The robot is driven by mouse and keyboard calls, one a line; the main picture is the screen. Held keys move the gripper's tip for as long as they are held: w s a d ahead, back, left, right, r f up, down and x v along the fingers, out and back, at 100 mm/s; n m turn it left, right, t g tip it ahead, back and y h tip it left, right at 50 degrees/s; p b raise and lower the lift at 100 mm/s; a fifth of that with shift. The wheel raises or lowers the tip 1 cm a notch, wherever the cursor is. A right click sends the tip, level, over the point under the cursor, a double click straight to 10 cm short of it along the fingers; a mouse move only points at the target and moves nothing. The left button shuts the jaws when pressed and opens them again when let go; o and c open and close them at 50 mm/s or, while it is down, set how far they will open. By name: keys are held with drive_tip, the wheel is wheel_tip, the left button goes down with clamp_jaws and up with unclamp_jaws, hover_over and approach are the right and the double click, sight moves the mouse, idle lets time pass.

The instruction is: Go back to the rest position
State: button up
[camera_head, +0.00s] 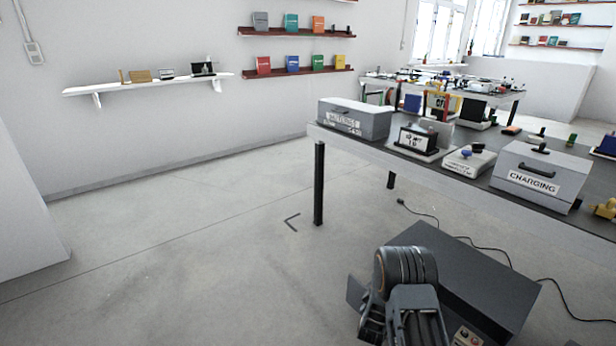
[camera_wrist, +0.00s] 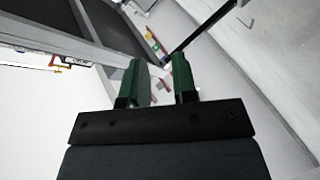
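My gripper (camera_wrist: 158,68) shows in the wrist view, with two dark green fingers held apart. Nothing is seen between them except the background. In the head view, part of my arm shows at the bottom right, low in front of the long table (camera_head: 468,189). The gripper itself cannot be made out there.
The table bears a grey lidded box (camera_head: 354,120), a box marked CHARGING (camera_head: 541,177) and smaller devices. A dark box-like body (camera_head: 468,285) and black cables (camera_head: 555,292) lie near the arm. A white wall shelf (camera_head: 150,86) holds small items. Floor at left is clear.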

drive_tip(key=s+a+r+m+g+y+p, duration=0.25)
drive_tip(key=r+p, duration=0.35)
drive_tip(key=r, duration=1.1)
drive_tip(key=s+a+r+m+g+y+p, duration=0.1)
drive_tip(key=s+a+r+g+y+p, duration=0.2)
drive_tip(key=r+p, duration=0.85)
drive_tip(key=s+a+r+m+g+p, duration=0.1)
drive_tip(key=s+r+p, duration=0.3)
drive_tip(key=s+r, duration=0.7)
drive_tip(key=s+a+r+m+g+p, duration=0.1)
drive_tip(key=s+r+g+p, duration=0.3)
drive_tip(key=s+r, duration=0.8)
wheel_tip(320, 180, up, 4)
drive_tip(key=shift+s+a+r+m, duration=0.15)
drive_tip(key=shift+s+a+m, duration=0.1)
drive_tip(key=shift+m, duration=0.6)
drive_tip(key=shift+w, duration=0.1)
